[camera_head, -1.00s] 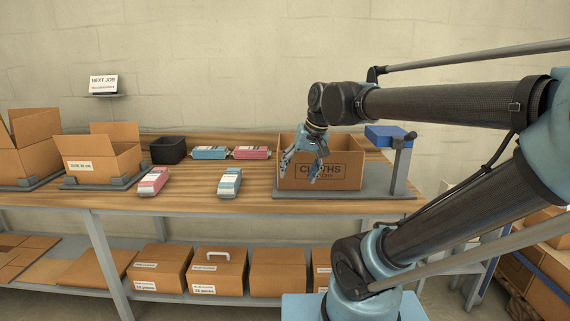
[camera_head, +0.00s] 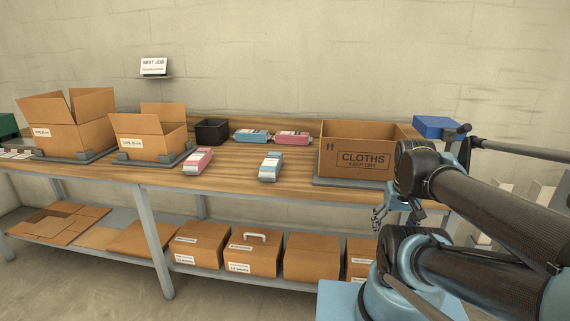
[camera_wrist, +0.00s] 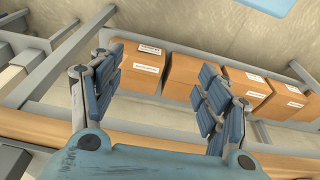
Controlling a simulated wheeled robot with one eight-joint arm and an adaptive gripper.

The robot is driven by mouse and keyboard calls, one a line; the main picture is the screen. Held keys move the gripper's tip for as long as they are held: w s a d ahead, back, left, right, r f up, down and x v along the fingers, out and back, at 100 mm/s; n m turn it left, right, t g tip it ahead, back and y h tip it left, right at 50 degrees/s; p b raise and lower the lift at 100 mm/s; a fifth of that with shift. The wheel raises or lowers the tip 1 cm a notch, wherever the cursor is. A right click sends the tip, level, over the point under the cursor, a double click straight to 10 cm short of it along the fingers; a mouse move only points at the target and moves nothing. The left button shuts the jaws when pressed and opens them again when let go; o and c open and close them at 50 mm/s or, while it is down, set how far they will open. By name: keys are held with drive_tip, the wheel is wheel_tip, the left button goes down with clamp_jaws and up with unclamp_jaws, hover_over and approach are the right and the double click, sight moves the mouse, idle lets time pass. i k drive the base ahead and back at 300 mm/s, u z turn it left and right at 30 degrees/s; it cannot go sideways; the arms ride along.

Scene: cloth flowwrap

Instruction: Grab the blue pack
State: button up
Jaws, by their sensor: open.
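Two blue-and-white packs lie on the wooden bench in the head view. One blue pack (camera_head: 271,166) lies near the front edge, and another blue pack (camera_head: 252,135) lies at the back. A pink pack (camera_head: 292,138) is beside the back one, and a second pink pack (camera_head: 198,161) lies left of the front blue one. My gripper (camera_head: 379,215) is low at the right, in front of the bench and away from the packs. In the wrist view my gripper (camera_wrist: 160,80) is open, with nothing between its fingers. No pack shows in the wrist view.
An open CLOTHS carton (camera_head: 362,160) stands right of the packs. A black bin (camera_head: 212,132) and open cartons (camera_head: 148,142) stand left. Closed boxes (camera_head: 252,254) line the lower shelf. Bare bench top surrounds the front blue pack.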

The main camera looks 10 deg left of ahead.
sight(270, 169)
drive_tip(key=u, duration=1)
drive_tip(key=k, duration=1.4)
drive_tip(key=z, duration=0.3)
drive_tip(key=i, duration=1.3)
